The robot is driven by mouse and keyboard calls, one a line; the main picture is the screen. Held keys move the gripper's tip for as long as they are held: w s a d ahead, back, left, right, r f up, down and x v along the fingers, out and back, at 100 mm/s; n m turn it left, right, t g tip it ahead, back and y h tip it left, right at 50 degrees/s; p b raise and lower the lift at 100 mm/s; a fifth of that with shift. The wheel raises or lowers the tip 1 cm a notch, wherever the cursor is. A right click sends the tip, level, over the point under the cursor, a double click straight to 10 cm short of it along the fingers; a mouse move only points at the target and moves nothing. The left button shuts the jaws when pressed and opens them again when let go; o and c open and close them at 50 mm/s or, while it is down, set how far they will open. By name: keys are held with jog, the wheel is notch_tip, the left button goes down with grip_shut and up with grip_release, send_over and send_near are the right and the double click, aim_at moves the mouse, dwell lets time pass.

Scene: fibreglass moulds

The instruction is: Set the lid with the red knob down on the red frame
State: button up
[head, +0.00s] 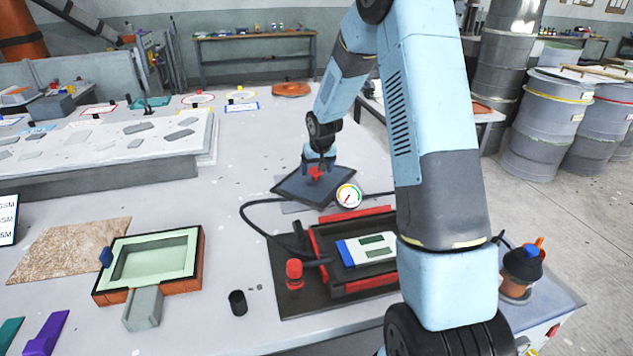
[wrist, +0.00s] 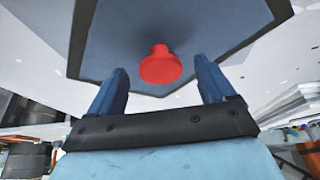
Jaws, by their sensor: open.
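The lid (head: 291,188) is a dark blue-grey square plate with a red knob (head: 316,172) at its middle. It is beyond the red frame (head: 365,285) in the head view, with a paler grey patch under its near side. The red frame has red bars around a dark tray on a black base. My gripper (head: 318,160) is over the lid at the knob. In the wrist view, its two blue fingers (wrist: 160,72) are open, one to each side of the knob (wrist: 160,66), with gaps between. My arm hides the frame's right end.
A pressure gauge (head: 348,195) and black hose stand between lid and frame. A white panel with green windows (head: 370,249) lies inside the frame. A red-capped part (head: 294,270) and black cup (head: 238,302) are to its left, then a green-lined mould (head: 150,257).

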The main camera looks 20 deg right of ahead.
jog(key=shift+x, duration=1.15)
jog(key=c, duration=1.4)
jog(key=shift+r, duration=0.1)
grip_shut()
jog(key=shift+r, duration=0.1)
